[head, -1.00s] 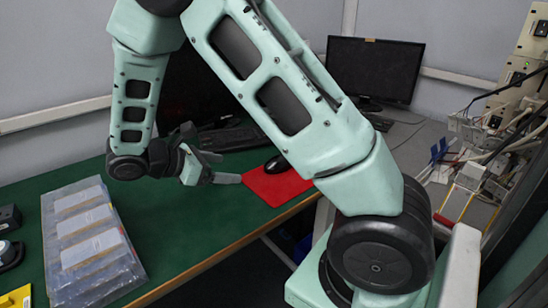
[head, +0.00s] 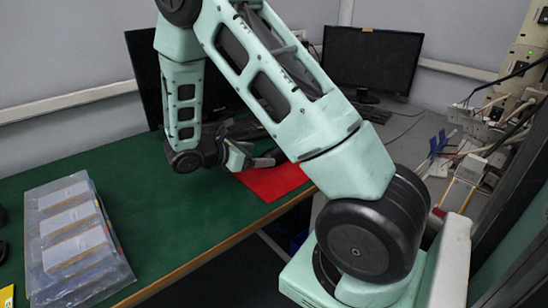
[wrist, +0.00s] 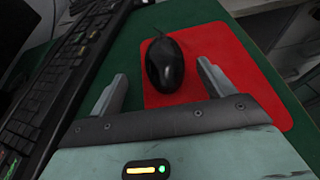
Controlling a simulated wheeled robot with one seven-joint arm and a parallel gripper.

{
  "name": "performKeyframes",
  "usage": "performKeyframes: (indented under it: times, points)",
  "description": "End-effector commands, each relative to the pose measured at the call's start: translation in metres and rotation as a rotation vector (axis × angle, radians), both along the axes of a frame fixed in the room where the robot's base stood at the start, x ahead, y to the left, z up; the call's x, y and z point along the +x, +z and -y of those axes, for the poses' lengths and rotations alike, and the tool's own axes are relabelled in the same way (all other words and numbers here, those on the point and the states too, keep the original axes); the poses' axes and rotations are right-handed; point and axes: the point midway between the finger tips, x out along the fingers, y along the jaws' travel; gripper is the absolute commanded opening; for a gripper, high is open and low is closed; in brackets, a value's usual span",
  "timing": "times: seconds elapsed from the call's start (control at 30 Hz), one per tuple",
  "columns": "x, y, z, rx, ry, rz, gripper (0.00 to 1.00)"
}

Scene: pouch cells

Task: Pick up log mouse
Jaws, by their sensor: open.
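The mouse (wrist: 164,64) is black and glossy and lies on a red mouse mat (wrist: 245,88) in the wrist view. My gripper (wrist: 161,70) is open and empty. In that picture the mouse sits between the two fingertips, with a gap on each side; how far the fingers are above the mat I cannot tell. In the head view my gripper (head: 262,161) is over the back part of the red mat (head: 272,183), and the mouse is hidden there by my arm and gripper.
A black keyboard (wrist: 65,85) lies close to the left finger. In the head view, a monitor (head: 372,60) stands behind, and pouch cells in clear trays (head: 75,240) lie at the left. The green table (head: 165,215) is clear between trays and mat.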

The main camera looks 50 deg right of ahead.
Motion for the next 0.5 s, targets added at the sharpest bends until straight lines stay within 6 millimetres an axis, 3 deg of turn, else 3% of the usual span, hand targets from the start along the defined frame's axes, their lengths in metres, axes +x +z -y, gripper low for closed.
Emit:
performKeyframes:
  times: [0.3,0.5]
  points:
    - [-0.016,-0.018,0.034,0.000,-0.004,-0.001,0.81]
    - [-0.018,-0.022,0.043,0.000,0.000,0.000,0.81]
